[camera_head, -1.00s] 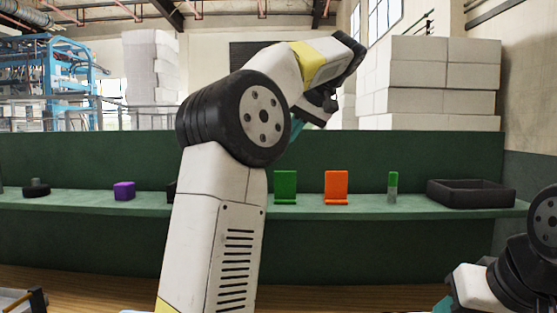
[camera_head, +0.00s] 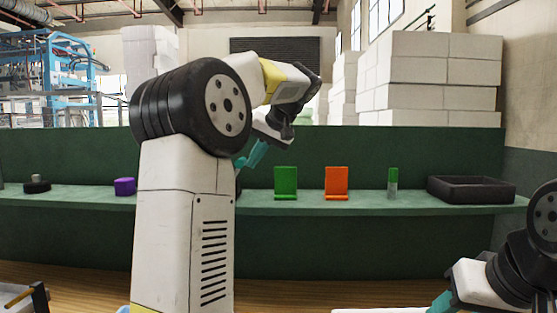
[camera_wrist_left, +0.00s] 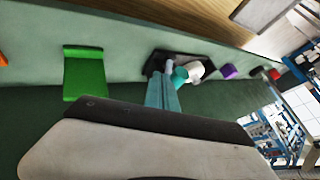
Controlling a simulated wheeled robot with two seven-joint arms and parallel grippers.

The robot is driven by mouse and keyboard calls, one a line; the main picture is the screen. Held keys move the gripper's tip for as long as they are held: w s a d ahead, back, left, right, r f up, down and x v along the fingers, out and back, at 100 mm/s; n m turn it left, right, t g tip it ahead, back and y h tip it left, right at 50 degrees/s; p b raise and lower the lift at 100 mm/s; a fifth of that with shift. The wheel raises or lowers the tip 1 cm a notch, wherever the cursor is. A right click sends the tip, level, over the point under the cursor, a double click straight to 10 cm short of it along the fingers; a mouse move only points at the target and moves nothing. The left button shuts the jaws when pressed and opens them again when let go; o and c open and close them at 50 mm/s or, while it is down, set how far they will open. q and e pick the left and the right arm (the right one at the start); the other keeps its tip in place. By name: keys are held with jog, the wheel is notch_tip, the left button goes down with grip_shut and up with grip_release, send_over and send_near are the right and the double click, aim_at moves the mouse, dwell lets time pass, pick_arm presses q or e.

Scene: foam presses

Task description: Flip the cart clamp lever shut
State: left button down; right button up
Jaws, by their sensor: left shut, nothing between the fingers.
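My left gripper (camera_head: 243,162) is shut and empty; its teal fingers point down toward the shelf left of the green stand. In the left wrist view the shut fingers (camera_wrist_left: 163,92) reach to a dark base (camera_wrist_left: 203,55) with a pale rounded part (camera_wrist_left: 195,70) on it; I cannot tell if they touch. In the head view my left arm hides most of that spot. A dark handle with an orange end (camera_head: 39,298) stands at a pale tray's edge at bottom left; I cannot tell whether it is the clamp lever. My right gripper (camera_head: 441,303) is partly in view, jaws unclear.
The green shelf (camera_head: 330,208) holds a green stand (camera_head: 286,182), an orange stand (camera_head: 337,182), a green-and-grey cylinder (camera_head: 393,183), a black tray (camera_head: 470,199), a purple piece (camera_head: 125,187) and a dark disc with a knob (camera_head: 37,186). A green panel stands behind.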

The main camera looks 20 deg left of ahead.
pick_arm(q)
jog(key=shift+r, duration=0.1)
dwell(0.3)
jog(key=shift+s+a+r+h, duration=0.25)
jog(key=shift+a+r+h, duration=0.4)
jog(key=shift+a, duration=0.25)
jog(key=s+a+r+n+t+h, duration=0.1)
jog(key=s+a+n+h, duration=0.1)
jog(key=a+h, duration=0.5)
jog(key=shift+s+a+t, duration=0.4)
jog(key=shift+s+a, duration=0.1)
jog(key=shift+a, duration=1.75)
